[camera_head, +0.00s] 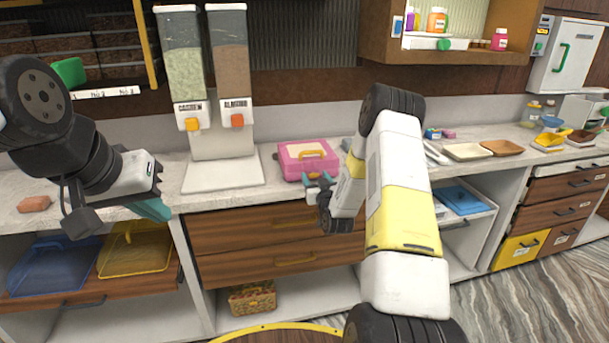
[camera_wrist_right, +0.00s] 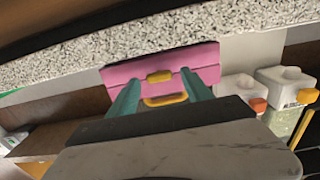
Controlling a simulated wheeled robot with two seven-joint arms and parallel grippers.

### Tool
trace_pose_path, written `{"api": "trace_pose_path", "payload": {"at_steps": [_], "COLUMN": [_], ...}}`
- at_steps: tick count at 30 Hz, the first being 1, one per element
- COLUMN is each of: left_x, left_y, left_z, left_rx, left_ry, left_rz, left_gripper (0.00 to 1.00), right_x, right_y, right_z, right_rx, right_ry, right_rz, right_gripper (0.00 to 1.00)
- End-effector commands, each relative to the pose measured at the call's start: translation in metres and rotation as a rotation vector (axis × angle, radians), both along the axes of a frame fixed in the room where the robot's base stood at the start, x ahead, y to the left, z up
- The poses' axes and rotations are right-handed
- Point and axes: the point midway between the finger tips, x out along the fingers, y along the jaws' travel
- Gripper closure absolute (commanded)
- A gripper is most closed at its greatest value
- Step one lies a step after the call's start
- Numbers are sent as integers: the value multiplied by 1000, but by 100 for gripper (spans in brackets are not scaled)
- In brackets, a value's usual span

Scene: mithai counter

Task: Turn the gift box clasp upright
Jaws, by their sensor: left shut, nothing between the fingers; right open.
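In the right wrist view the box (camera_wrist_right: 117,76) shows upside down. Its yellow clasp (camera_wrist_right: 159,76) lies lengthwise across the picture, level with the box's long edge. My right gripper (camera_head: 319,181) is open at the front of the box. In its wrist view the teal fingers (camera_wrist_right: 160,80) are on either side of the clasp; contact cannot be told. My left gripper (camera_head: 152,209) is shut and empty near the counter's front edge, far left.
Twin dispensers (camera_head: 209,100) stand left of the box on a white base. Wooden drawers (camera_head: 240,235) lie below the counter. A blue tray (camera_head: 50,268) and a yellow tray (camera_head: 133,255) are at lower left. Shallow trays (camera_head: 468,152) lie on the right counter.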

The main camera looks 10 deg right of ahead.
Motion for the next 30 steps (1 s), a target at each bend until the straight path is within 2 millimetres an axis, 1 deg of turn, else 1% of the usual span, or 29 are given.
{"api": "trace_pose_path", "payload": {"at_steps": [2,3,5,9,12,18,23,30], "left_x": [0,0,0,0,0,0,0,0], "left_y": [0,0,0,0,0,0,0,0], "left_z": [0,0,0,0,0,0,0,0], "left_rx": [0,0,0,0,0,0,0,0], "left_ry": [0,0,0,0,0,0,0,0], "left_rz": [0,0,0,0,0,0,0,0], "left_gripper": [100,100,100,100,100,100,100,100], "right_x": [0,0,0,0,0,-1,-1,-1], "right_y": [0,0,0,0,0,0,0,2], "right_z": [0,0,0,0,0,0,0,-1], "right_rx": [0,0,0,0,0,-11,-59,-219], "right_ry": [0,0,0,1,1,1,0,-1], "right_rz": [0,0,0,0,0,0,0,1], "right_gripper": [42,44,56,83,100,100,100,100]}}
